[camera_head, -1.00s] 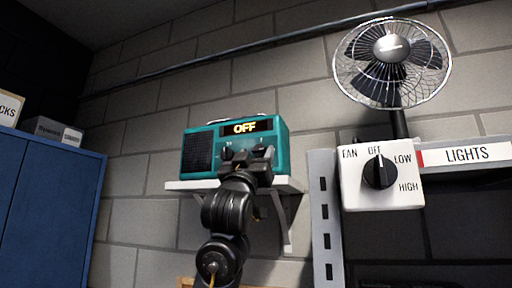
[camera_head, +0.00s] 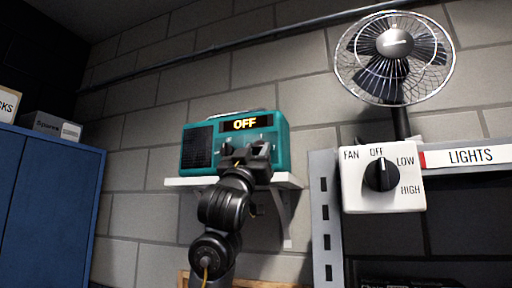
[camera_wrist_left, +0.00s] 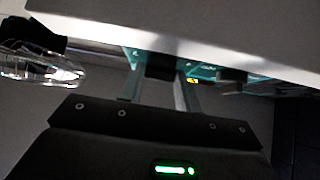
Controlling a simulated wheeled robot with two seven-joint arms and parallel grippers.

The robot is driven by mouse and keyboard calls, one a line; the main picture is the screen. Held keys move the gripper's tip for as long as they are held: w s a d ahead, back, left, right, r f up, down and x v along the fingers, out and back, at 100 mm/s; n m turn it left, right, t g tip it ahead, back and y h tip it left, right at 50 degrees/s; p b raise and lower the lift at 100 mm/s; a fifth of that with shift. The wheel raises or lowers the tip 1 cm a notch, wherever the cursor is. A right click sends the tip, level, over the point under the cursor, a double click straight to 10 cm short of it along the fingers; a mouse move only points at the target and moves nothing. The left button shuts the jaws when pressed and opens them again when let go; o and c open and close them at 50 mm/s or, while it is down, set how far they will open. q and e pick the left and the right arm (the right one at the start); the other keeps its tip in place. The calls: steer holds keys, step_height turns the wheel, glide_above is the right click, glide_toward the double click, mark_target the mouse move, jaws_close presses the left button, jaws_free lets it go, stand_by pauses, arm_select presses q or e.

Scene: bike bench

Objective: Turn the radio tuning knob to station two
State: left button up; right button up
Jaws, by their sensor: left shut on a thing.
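The teal radio (camera_head: 199,149) stands on a white wall shelf, and its display (camera_head: 245,124) reads OFF in yellow. My left gripper (camera_head: 250,158) is at the lower right of the radio's front. In the left wrist view its two fingers are closed on a dark knob (camera_wrist_left: 161,67) on the radio's front. In the head view this knob is mostly hidden by the gripper. A second dark knob (camera_head: 227,149) sits free to the left of it; it also shows in the left wrist view (camera_wrist_left: 232,79). Any knob markings are too small to read. My right gripper is out of view.
The shelf (camera_head: 190,182) runs just under the radio, close to my gripper. To the right are a white fan switch box (camera_head: 352,188) with its dial at OFF, a wire-cage fan (camera_head: 394,62) and a LIGHTS label (camera_head: 470,156). A blue cabinet (camera_head: 50,205) stands left.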

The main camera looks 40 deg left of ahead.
arm_select(q)
steer(key=shift+m+h, duration=0.6)
steer(key=shift+h, duration=0.1)
steer(key=o, duration=1)
steer(key=shift+s+f, duration=0.15)
steer(key=shift+f, duration=0.1)
steer(key=shift+y, duration=0.3)
steer(key=b+v, duration=0.4)
steer(key=v, duration=0.6)
steer(key=shift+s, duration=0.1)
